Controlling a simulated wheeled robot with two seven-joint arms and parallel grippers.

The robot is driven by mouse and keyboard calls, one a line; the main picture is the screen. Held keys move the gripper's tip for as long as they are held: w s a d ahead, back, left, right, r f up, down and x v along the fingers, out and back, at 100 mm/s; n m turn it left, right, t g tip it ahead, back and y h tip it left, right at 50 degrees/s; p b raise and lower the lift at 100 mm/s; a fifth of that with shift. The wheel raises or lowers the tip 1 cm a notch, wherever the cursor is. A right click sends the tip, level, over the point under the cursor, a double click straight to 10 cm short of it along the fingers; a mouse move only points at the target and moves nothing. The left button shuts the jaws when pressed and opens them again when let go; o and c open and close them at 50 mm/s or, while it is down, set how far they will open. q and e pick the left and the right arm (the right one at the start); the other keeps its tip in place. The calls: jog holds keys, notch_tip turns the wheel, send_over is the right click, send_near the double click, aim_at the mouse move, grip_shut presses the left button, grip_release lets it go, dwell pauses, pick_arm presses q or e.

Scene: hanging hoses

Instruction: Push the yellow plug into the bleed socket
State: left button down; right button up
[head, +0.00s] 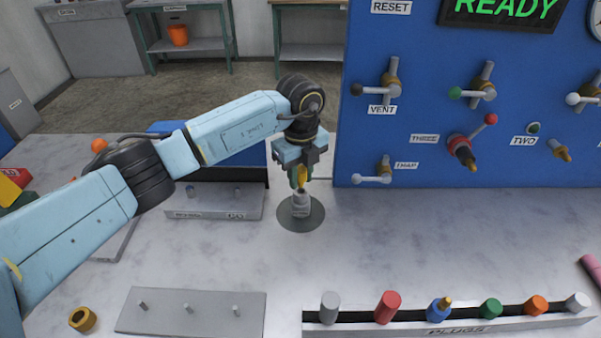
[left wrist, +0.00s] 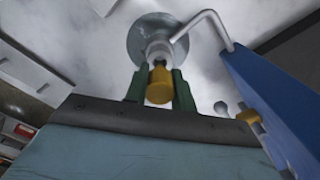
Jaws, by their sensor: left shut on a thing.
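The yellow plug (head: 302,176) is between the green fingers of my left gripper (head: 301,180), which is shut on it. The plug also shows in the left wrist view (left wrist: 159,86). It points down at a pale upright socket (head: 301,206) on a round grey base (head: 289,219); this socket also shows in the left wrist view (left wrist: 159,50). Its small label is too blurred to read. The plug's lower end is at or just above the socket mouth, in line with it; I cannot tell whether it has entered. My right gripper is not in view.
A blue panel (head: 430,160) with levers stands behind, to the right; its white bent lever (head: 372,179) is near the socket. A plug rack (head: 400,330) with several coloured plugs and a grey pegged plate (head: 165,315) lie in front. The table between is clear.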

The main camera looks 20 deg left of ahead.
aim_at(301, 169)
pick_arm(q)
jog(key=shift+f+b, duration=0.55)
jog(key=shift+f, duration=0.5)
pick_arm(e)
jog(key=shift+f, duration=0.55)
pick_arm(q)
jog(key=c, duration=1.1)
grip_release()
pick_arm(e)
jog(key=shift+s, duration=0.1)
pick_arm(q)
jog(key=shift+r, duration=0.1)
notch_tip(301, 169, up, 12)
jog(key=shift+r+p, duration=0.1)
jog(key=shift+p, duration=0.3)
jog(key=shift+r, duration=0.5)
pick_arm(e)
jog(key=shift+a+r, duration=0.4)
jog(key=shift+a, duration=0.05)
